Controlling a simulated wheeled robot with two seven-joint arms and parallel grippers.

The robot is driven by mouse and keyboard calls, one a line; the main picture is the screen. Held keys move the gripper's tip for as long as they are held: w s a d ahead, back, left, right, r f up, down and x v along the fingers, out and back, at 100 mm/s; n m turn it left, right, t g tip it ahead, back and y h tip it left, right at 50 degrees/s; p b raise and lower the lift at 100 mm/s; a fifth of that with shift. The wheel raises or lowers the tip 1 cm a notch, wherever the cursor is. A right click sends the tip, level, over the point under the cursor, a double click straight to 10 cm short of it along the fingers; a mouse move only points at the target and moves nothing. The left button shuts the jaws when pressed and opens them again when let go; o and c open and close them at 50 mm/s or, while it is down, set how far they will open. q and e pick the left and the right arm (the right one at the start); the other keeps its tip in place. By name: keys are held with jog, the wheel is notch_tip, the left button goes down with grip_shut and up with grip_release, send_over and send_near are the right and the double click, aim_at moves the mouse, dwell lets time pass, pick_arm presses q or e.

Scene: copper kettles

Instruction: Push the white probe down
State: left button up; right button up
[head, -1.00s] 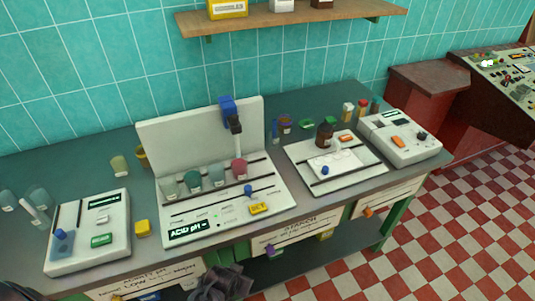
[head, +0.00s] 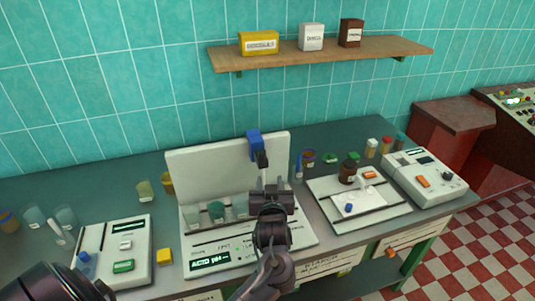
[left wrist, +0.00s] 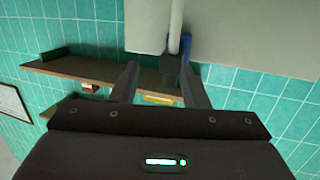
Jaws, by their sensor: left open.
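The white probe (head: 263,178) hangs upright from a black and blue holder (head: 256,146) in front of the pale backboard of the pH station (head: 205,262). My left gripper (head: 270,190) is in front of the probe's lower part and hides it, along with some of the beakers. In the left wrist view, which looks upside down, the probe (left wrist: 176,25) and holder (left wrist: 174,65) show beyond the two parted fingers of the left gripper (left wrist: 159,70). Nothing is between those fingers. I cannot tell whether they touch the holder. My right gripper is not in view.
Several beakers (head: 217,211) stand in the station. A device with a green button (head: 140,232) and a yellow block (head: 164,256) are to the left. A white tray (head: 385,215) and another device (head: 435,190) are to the right. A wooden shelf (head: 330,57) hangs above.

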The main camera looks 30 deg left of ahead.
aim_at(263, 157)
pick_arm(q)
jog(key=r, duration=0.1)
jog(key=a+r+n+y, duration=0.1)
jog(key=w+a+r+y, duration=0.1)
jog(key=shift+r, duration=0.35)
jog(key=p+x, duration=0.2)
jog(key=x, duration=0.4)
jog(key=shift+w+a+p, duration=0.25)
jog(key=shift+a+p, duration=0.05)
jog(key=shift+p, duration=0.05)
jog(key=shift+f, duration=0.1)
jog(key=shift+c, duration=0.3)
grip_shut()
